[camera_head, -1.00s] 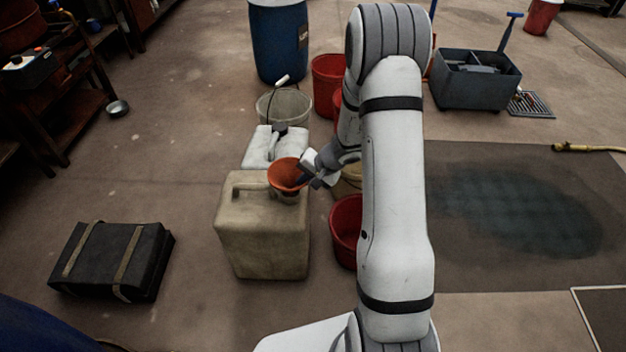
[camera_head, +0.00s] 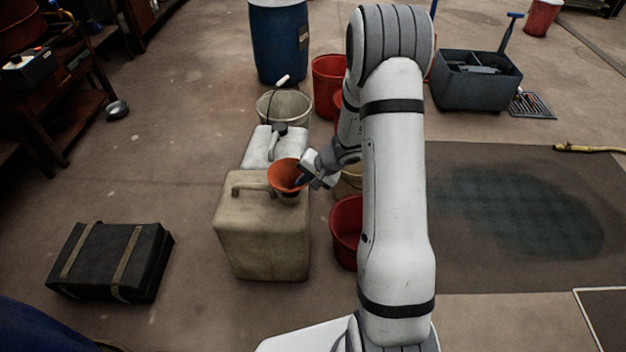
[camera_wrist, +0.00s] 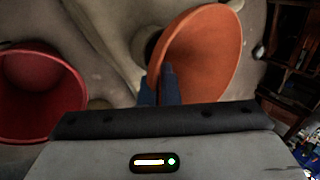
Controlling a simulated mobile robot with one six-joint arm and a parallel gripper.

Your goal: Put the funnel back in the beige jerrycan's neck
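The orange funnel (camera_head: 284,174) is over the top right of the beige jerrycan (camera_head: 262,240), tilted, its wide mouth up. My gripper (camera_head: 304,180) reaches it from the right. In the wrist view the two blue fingers (camera_wrist: 160,86) are close together at the rim of the funnel (camera_wrist: 208,58), one outside and one inside, seemingly pinching its wall. A dark round opening, apparently the jerrycan's neck (camera_wrist: 146,42), shows partly behind the funnel. The spout is hidden, so I cannot tell whether it is in the neck.
A white jerrycan (camera_head: 262,150) and a pale bucket (camera_head: 284,106) stand behind. A red bucket (camera_head: 346,232) is close to the right. A black case (camera_head: 112,262) lies at left, with clear floor between. A small metal bowl (camera_head: 117,110) lies at far left.

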